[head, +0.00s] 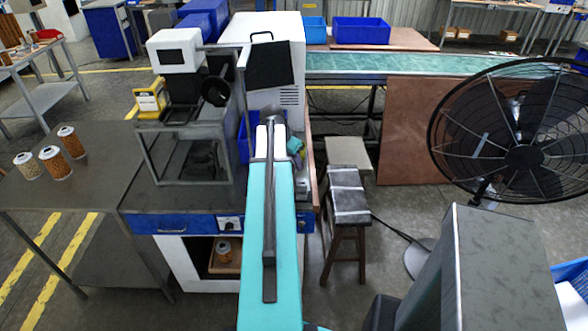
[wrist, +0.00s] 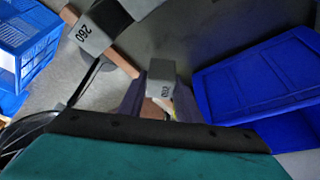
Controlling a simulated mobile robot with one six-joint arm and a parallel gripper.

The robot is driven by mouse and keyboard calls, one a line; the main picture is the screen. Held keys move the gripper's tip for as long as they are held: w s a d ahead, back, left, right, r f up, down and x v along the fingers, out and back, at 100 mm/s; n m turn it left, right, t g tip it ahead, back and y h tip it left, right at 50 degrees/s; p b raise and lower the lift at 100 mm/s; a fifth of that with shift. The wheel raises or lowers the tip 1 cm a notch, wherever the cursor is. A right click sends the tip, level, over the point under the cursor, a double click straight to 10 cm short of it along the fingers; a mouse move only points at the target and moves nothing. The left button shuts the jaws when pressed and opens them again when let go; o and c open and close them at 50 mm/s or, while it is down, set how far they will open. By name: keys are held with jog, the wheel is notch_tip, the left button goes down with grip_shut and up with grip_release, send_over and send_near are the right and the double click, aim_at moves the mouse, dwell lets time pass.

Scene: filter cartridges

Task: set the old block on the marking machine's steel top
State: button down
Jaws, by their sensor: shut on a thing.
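In the wrist view my gripper (wrist: 155,106) has two dark purple fingers closed around a small grey block (wrist: 162,72) with a number on its face, which I take as the old block. In the head view my teal arm reaches over the right part of the marking machine's bench and hides most of the gripper and block. The marking machine (head: 181,52) has a white head and stands on a metal frame. The dark grey steel top (head: 180,200) spreads around and left of the frame, with bare room at its front.
A second grey numbered piece (wrist: 92,34) shows beside a brown bar. A blue bin (wrist: 262,78) is close by on the right. Filter cartridges (head: 54,162) stand on the left table. A stool (head: 347,198) and a large fan (head: 522,155) stand to the right.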

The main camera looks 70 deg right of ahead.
aim_at(294, 169)
jog(key=shift+f, duration=0.15)
jog(key=shift+f+p, duration=0.55)
jog(key=shift+f, duration=1.2)
jog(key=shift+f, duration=0.15)
jog(key=c, duration=1.3)
grip_release()
jog(key=shift+b+v, duration=1.35)
jog(key=shift+v, duration=4.8)
jog(key=shift+d, duration=0.1)
